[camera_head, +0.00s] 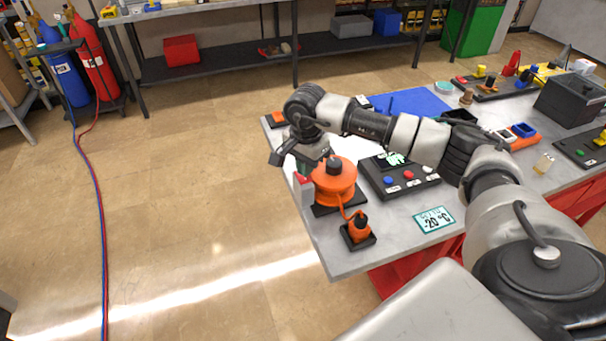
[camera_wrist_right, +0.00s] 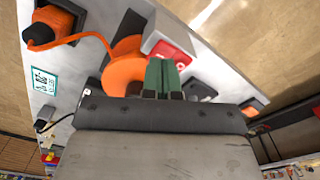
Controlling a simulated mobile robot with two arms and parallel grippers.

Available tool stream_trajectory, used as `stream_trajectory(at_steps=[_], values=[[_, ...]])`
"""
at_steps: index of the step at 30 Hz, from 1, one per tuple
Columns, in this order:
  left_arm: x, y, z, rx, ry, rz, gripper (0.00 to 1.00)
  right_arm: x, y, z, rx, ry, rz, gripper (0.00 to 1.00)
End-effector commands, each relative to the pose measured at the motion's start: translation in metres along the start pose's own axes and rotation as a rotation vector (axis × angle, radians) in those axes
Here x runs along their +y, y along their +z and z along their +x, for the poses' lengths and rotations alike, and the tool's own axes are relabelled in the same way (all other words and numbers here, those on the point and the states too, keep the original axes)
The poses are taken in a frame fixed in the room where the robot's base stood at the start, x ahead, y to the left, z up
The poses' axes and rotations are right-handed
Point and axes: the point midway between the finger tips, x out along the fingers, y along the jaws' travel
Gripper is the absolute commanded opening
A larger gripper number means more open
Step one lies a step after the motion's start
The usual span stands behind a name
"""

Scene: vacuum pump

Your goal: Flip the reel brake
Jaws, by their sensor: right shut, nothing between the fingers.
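The cable reel (camera_head: 335,187) is an orange drum with a dark hub on a black base, at the near left corner of the grey table. Its orange side shows in the right wrist view (camera_wrist_right: 122,66). A small red and white block, apparently the reel brake (camera_head: 303,187), stands upright at the reel's left side. In the right wrist view the brake (camera_wrist_right: 173,50) shows its red face with white marks. My right gripper (camera_head: 302,165) is above the brake. Its green fingertips (camera_wrist_right: 163,73) are shut and empty, against or just before the red face; contact is unclear. My left gripper is out of view.
An orange plug (camera_head: 358,230) on a black base is cabled to the reel. A black button panel (camera_head: 399,190) lies right of the reel, with a "-20 °C" card (camera_head: 434,219) nearby. My right arm spans the table. Open floor (camera_head: 190,190) lies to the left.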

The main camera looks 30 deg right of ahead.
Motion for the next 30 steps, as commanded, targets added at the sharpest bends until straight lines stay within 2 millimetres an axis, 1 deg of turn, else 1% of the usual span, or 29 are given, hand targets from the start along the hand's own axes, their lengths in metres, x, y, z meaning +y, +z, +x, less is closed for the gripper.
stream_trajectory(at_steps=[30], values=[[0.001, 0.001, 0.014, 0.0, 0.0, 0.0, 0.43, 0.0, 0.0, 0.017, 0.0, 0.001, 0.0, 0.0]])
